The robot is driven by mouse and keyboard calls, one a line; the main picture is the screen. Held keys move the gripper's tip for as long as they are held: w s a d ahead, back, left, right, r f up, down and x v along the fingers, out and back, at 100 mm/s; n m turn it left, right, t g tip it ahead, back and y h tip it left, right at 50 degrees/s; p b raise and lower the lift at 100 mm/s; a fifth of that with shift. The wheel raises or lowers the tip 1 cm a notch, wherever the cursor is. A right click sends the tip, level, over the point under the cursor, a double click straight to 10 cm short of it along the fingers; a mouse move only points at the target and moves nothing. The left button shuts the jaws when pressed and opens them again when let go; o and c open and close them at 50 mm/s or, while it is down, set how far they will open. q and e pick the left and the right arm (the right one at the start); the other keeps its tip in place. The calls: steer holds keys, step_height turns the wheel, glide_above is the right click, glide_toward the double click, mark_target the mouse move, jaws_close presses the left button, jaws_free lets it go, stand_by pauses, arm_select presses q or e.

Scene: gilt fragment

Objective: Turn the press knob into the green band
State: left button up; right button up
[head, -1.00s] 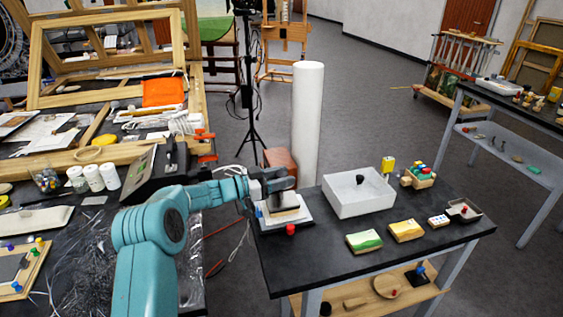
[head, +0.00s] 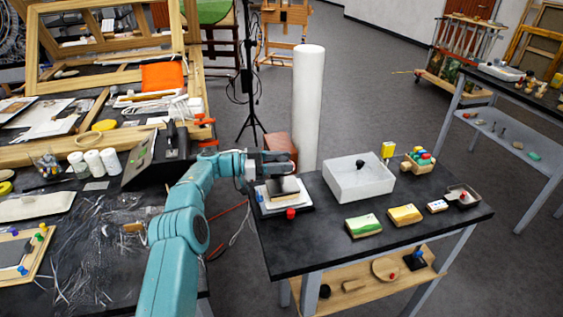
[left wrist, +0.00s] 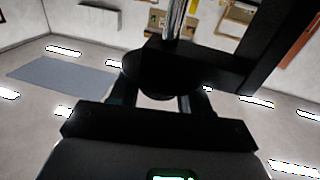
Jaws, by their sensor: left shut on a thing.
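The small press (head: 284,190) stands at the left end of the black table, with a white base and a dark block. My left gripper (head: 278,166) is at its top and hides the knob in the head view. In the left wrist view a dark round knob (left wrist: 160,78) sits between the fingers of my left gripper (left wrist: 158,102), with a shiny metal screw (left wrist: 175,18) beyond it. The gripper is shut on the knob. I cannot make out the green band or a pointer. My right gripper is out of view.
A white tray (head: 345,187) stands just right of the press, and a red knob (head: 291,214) is in front of it. Green (head: 363,226) and yellow (head: 405,215) blocks lie farther right. A tall white roll (head: 307,105) stands behind the table.

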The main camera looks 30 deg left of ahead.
arm_select(q)
steer(key=shift+r, duration=0.4)
steer(key=o, duration=0.7)
steer(key=shift+o, duration=1.2)
steer(key=shift+f, duration=0.1)
steer(key=shift+f, duration=0.15)
